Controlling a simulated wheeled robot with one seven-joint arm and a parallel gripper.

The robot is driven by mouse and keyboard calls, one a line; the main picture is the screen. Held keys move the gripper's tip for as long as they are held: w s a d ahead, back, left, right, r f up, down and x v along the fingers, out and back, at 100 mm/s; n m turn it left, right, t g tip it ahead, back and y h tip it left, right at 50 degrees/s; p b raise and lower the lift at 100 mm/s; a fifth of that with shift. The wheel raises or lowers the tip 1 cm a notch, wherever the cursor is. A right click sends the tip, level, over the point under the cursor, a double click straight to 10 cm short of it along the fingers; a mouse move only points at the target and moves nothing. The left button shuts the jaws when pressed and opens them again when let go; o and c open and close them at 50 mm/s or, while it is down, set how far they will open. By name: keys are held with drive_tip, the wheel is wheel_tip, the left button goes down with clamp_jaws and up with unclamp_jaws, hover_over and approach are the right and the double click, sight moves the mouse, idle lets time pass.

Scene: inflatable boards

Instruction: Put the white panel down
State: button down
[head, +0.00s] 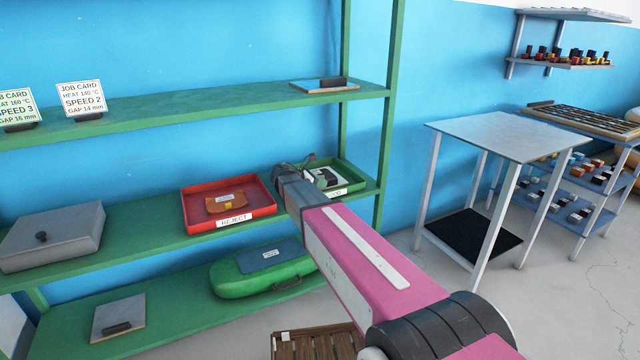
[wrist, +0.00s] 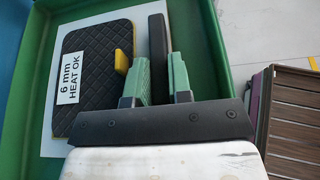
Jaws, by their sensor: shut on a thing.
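The white panel (wrist: 52,140) shows in the wrist view with a black quilted pad on it, labelled "6 mm HEAT OK", and a yellow tab. My gripper (wrist: 161,58) has its green fingers shut on the panel's dark upright handle (wrist: 157,30). The panel is within the walls of a green tray (wrist: 212,30). In the head view, the white panel (head: 318,183) shows in the green tray (head: 352,172) on the middle shelf, partly hidden by my gripper (head: 302,163). I cannot tell whether it touches the tray floor.
A red REJECT tray (head: 196,222) with a brown pad stands to the left. A grey box (head: 52,238) sits farther left. The upper shelf (head: 200,110) is above the trays; a green inflatable board (head: 225,285) lies below. A white-legged table (head: 500,133) stands right.

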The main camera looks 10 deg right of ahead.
drive_tip(key=c, duration=1)
unclamp_jaws()
drive_tip(key=shift+f, duration=0.15)
drive_tip(key=shift+c, duration=0.2)
drive_tip(key=shift+r, duration=0.2)
drive_tip(key=v, duration=1.2)
